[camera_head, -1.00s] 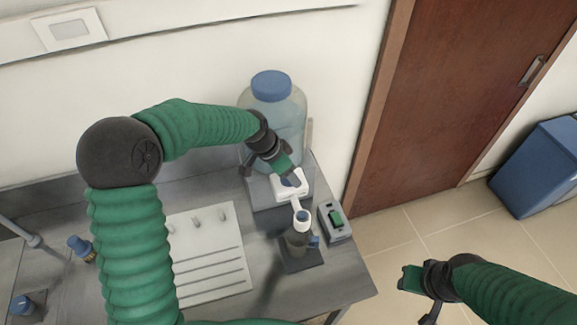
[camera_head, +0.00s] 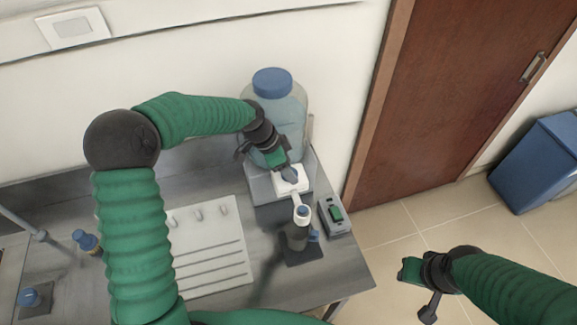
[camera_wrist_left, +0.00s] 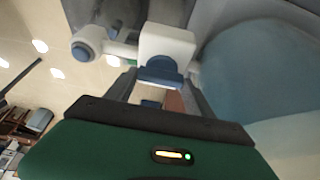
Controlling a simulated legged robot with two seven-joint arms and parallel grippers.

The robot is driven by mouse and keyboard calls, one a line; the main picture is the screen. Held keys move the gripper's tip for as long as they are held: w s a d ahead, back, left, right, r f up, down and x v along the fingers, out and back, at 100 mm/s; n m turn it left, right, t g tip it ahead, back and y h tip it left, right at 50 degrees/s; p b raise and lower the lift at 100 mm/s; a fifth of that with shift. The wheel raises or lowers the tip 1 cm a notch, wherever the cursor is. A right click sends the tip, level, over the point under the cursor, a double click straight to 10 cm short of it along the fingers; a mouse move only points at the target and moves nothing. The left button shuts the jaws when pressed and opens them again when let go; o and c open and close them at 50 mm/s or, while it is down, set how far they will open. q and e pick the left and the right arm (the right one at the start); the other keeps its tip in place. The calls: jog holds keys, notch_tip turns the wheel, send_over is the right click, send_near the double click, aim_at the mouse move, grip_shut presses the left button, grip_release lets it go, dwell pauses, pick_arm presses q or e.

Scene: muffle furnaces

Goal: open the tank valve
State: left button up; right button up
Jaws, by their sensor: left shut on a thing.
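The clear tank (camera_head: 287,112) with a blue lid stands on a grey stand at the back right of the bench. Its white valve body (camera_head: 291,180) sticks out at the front, with a spout (camera_head: 302,212) pointing toward a dark container (camera_head: 297,237) below. My left gripper (camera_head: 287,172) is at the valve. In the left wrist view the blue valve handle (camera_wrist_left: 160,72) on the white valve body (camera_wrist_left: 168,42) lies between the fingertips, and the gripper is shut on it. My right gripper (camera_head: 405,271) hangs over the floor at the right, away from the tank; its jaw opening is unclear.
A small grey box with a green switch (camera_head: 336,213) sits right of the spout. A white ridged board (camera_head: 210,262) lies left of it. Blue-topped items (camera_head: 84,239) stand at the left. A blue bin (camera_head: 540,165) stands by the brown door (camera_head: 455,90).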

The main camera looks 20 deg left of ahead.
pick_arm(q)
jog(key=o, duration=1.4)
jog(key=shift+a, duration=0.1)
jog(key=b+v, duration=0.3)
jog(key=v, duration=1.3)
jog(key=shift+a+r, duration=0.2)
jog(key=shift+r, duration=0.1)
jog(key=s+d+f+n+y+b, duration=0.1)
jog(key=s+f+n+b, duration=0.1)
jog(key=s+f, duration=0.4)
jog(key=s+f+n+y+b, duration=0.1)
jog(key=s+f+n, duration=0.4)
jog(key=f, duration=0.5)
jog(key=s+d+f+n+y+b, duration=0.1)
jog(key=s+f+n+b, duration=0.3)
jog(key=s+f, duration=0.4)
jog(key=shift+d+f+y, duration=0.3)
